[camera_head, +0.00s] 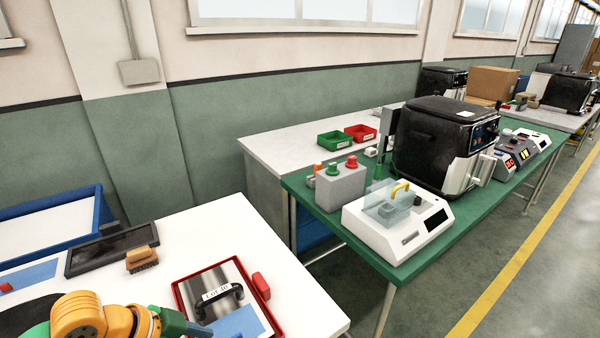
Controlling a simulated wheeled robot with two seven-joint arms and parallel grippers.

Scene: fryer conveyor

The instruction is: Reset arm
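One of my arms comes in at the bottom left, with orange, grey and green links, and I take it for the left one. Its far end, green and dark, shows at the bottom edge beside a red-rimmed tray (180,295). I cannot make out fingertips there, nor whether they are open or shut. A metal lid with a black handle (217,299) and a "Lot ID" label lies in the tray. The arm's end appears close to the handle; I cannot tell whether they touch. My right gripper is not in view.
A brown-handled brush (141,258) and a dark flat tray (85,254) lie on the white table (200,247). A blue-rimmed bin (98,212) stands behind. On the green table (408,268) are a white device (362,229), a button box (340,187) and a black fryer (430,145). A gap separates the tables.

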